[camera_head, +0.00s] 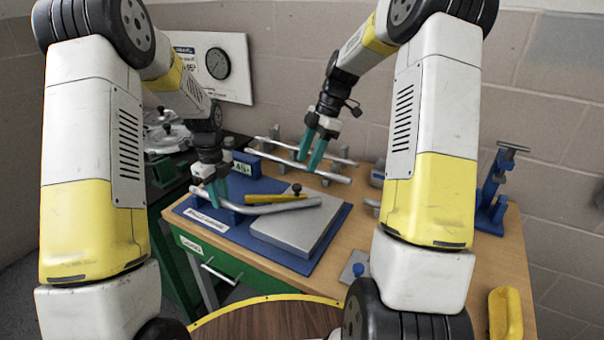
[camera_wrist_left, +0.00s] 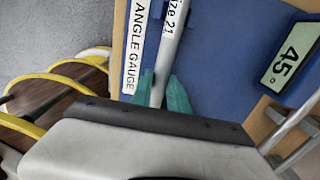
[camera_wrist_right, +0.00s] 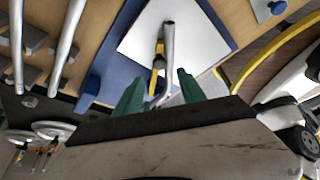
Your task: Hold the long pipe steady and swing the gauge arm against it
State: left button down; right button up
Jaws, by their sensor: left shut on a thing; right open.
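The long pipe (camera_head: 270,207), grey and slightly bent, lies over the blue angle gauge base (camera_head: 335,222) and its light grey plate (camera_head: 285,232). My left gripper (camera_head: 215,193) is shut on the pipe's left part; the left wrist view shows the pipe (camera_wrist_left: 170,45), marked "Size 21", between its teal fingers (camera_wrist_left: 163,92). The yellow gauge arm (camera_head: 262,198), with a black knob (camera_head: 297,188), lies just behind the pipe; whether they touch is unclear. My right gripper (camera_head: 311,152) is open and empty, raised above the bench. In the right wrist view, the pipe end (camera_wrist_right: 168,45) and gauge arm (camera_wrist_right: 156,80) show beyond its fingers.
A rack with grey pipes (camera_head: 335,177) stands behind the gauge. A "45" sign (camera_wrist_left: 290,58) stands at the base's back left. A blue clamp stand (camera_head: 490,195) and a yellow handle-like object (camera_head: 505,312) are at the right.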

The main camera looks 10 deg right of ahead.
jog(key=v, duration=0.4)
jog(key=shift+d+r, duration=0.1)
pick_arm(q)
jog(key=c, duration=1.2)
grip_release()
